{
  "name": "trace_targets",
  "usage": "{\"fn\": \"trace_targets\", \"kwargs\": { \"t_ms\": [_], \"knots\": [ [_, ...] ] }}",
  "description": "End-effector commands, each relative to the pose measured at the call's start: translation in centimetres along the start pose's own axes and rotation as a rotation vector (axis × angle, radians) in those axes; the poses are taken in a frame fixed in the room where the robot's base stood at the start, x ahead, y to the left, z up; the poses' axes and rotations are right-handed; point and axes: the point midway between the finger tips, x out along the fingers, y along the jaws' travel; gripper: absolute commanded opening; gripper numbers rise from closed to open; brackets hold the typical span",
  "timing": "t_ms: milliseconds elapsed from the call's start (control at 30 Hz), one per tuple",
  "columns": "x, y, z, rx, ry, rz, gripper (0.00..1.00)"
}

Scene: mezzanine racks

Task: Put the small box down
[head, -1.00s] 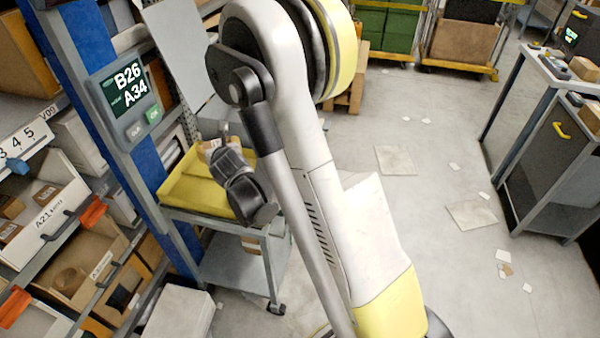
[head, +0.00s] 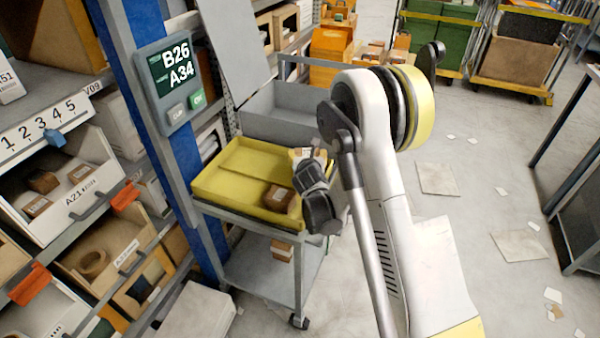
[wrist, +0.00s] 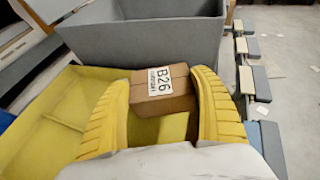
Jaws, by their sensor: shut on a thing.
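The small box (wrist: 170,84) is brown cardboard with a white B26 label. In the wrist view it sits between the two yellow fingers of my gripper (wrist: 165,104), which is shut on it. A yellow tray (wrist: 45,128) lies below and to the left, and some of its yellow floor shows under the box. I cannot tell whether the box touches the tray. In the head view my gripper (head: 300,157) is over the right part of the yellow tray (head: 213,190), mostly hidden by my dark wrist.
A brown box (head: 278,198) shows at the tray's front right. The tray rests on a grey cart (head: 262,270). A grey bin (wrist: 140,38) stands just behind the tray.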

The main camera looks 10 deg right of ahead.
Motion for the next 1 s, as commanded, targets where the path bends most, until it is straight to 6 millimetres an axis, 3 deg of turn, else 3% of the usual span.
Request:
{"fn": "trace_targets", "kwargs": {
  "t_ms": [100, 233, 567, 933, 967, 1000],
  "knots": [
    [1.1, 2.0, -1.1, -0.001, 0.001, 0.002, 0.42],
    [1.5, 2.9, -1.4, 0.000, 0.000, 0.000, 0.42],
    [3.1, 3.0, -5.1, 0.001, 0.000, -0.001, 0.42],
    [3.2, 3.0, -5.3, 0.001, 0.000, -0.001, 0.42],
    [3.2, 3.0, -5.3, 0.001, 0.000, -0.001, 0.83],
    [3.2, 3.0, -5.2, 0.001, 0.000, -0.001, 0.95]
  ]
}}
